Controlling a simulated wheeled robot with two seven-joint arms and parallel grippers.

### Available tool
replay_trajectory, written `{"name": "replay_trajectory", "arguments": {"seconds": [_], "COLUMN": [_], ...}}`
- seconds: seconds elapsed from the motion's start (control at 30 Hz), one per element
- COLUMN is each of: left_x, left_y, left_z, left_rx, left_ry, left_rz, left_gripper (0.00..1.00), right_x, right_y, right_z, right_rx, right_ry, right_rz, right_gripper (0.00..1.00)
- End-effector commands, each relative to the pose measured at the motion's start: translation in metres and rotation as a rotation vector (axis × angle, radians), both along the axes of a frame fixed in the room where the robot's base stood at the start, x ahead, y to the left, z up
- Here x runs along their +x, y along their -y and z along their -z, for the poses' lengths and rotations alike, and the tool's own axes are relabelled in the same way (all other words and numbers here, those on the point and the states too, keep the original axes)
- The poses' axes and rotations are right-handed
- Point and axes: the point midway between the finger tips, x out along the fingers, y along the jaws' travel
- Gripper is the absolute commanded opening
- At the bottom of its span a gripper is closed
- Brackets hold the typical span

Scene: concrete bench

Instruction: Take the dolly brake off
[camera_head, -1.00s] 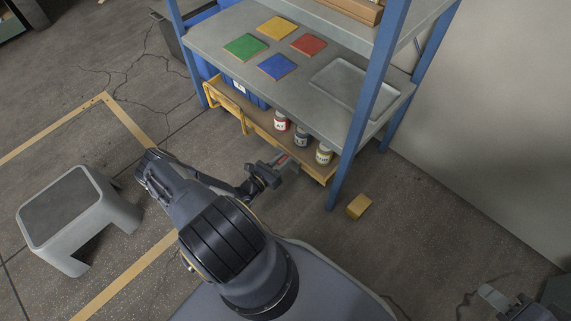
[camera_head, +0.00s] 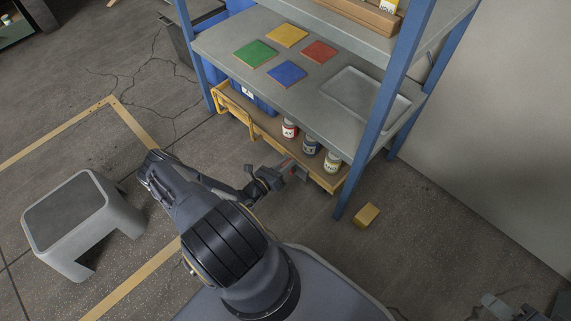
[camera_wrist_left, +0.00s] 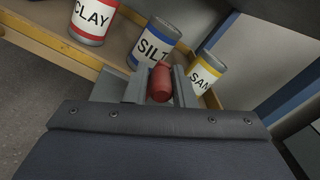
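The dolly (camera_head: 232,99) is a low tray with a yellow frame under the blue-posted shelf. It carries several labelled cans: CLAY (camera_wrist_left: 93,18), SILT (camera_wrist_left: 152,45) and SAND (camera_wrist_left: 206,75). My left gripper (camera_head: 297,171) is low at the dolly's near edge, below the cans. A red grip (camera_wrist_left: 160,82), perhaps the brake handle, lies between its fingers (camera_wrist_left: 160,88) in the left wrist view. I cannot tell whether the fingers press on it. The grip's lower part is hidden. My right gripper (camera_head: 492,302) shows partly at the lower right, away from the dolly.
The shelf (camera_head: 225,42) above holds green, yellow, red and blue tiles and a grey tray (camera_head: 405,101). Its front post (camera_head: 372,150) stands right of the gripper. A yellow block (camera_head: 366,215) lies on the floor. A grey stool (camera_head: 80,215) stands left.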

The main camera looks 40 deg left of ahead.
Motion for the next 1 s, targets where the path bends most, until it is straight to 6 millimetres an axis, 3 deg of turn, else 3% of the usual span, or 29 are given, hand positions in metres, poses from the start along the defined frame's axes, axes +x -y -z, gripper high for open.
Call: {"name": "replay_trajectory", "arguments": {"seconds": [0.03, 0.17, 0.47, 1.0], "left_x": [0.000, 0.000, -0.002, -0.074], "left_y": [0.003, 0.003, 0.000, -0.005], "left_z": [0.002, 0.001, 0.000, 0.001], "left_rx": [-0.008, -0.006, -0.001, -0.003], "left_ry": [-0.005, -0.004, -0.002, -0.004], "left_rz": [0.005, 0.004, 0.001, 0.002], "left_gripper": [0.24, 0.41, 0.41, 0.41], "right_x": [0.000, 0.000, 0.000, 0.000], "right_y": [0.000, 0.000, 0.000, 0.000], "right_z": [0.000, 0.000, -0.001, -0.020], "right_rx": [0.000, 0.000, 0.000, 0.000], "right_ry": [0.000, 0.000, 0.000, 0.000], "right_rz": [0.000, 0.000, 0.000, 0.000], "right_gripper": [0.36, 0.36, 0.36, 0.36]}}
